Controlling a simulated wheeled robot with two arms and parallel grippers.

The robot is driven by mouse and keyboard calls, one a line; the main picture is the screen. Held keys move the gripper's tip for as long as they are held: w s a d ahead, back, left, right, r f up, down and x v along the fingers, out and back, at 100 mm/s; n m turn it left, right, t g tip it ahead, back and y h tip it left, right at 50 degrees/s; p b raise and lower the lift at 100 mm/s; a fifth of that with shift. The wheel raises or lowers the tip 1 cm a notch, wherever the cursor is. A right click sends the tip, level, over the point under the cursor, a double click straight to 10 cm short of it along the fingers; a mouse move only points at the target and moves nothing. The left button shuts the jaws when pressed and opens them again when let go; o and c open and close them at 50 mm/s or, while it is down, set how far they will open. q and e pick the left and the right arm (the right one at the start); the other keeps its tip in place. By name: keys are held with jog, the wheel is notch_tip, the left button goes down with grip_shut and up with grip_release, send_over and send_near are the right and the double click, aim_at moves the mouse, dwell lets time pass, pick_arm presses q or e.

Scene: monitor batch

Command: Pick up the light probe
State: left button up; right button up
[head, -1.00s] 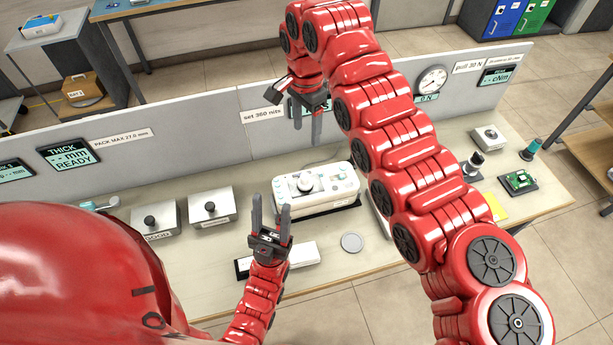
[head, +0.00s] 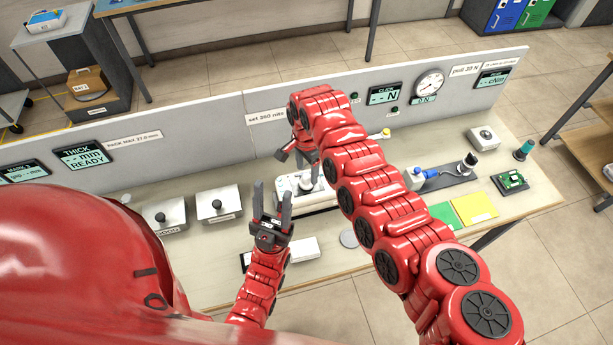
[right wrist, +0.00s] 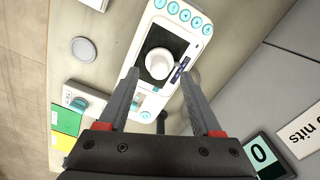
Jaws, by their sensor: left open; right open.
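The light probe appears to be the round white-topped piece (right wrist: 158,64) standing on the dark screen of a white monitor (right wrist: 150,14). In the head view the probe (head: 306,183) shows small on the monitor (head: 310,204), partly hidden by my right arm. My right gripper (right wrist: 160,80) is open and points down over the monitor. In the right wrist view its fingertips lie on either side of the probe's lower edge; contact cannot be told.
Two grey boxes with black knobs (head: 218,203) stand left of the monitor. A grey disc (head: 349,239) lies in front of it. Green and yellow mats (head: 475,208) and a circuit board (head: 511,180) lie right. A grey partition (head: 200,125) runs behind.

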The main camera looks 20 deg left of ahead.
aim_at(307, 176)
jog(key=shift+s+f, duration=0.2)
jog(key=shift+f, duration=1.05)
jog(key=shift+w+f, duration=0.1)
jog(key=shift+f, duration=0.15)
jog(key=shift+c, duration=0.3)
grip_shut()
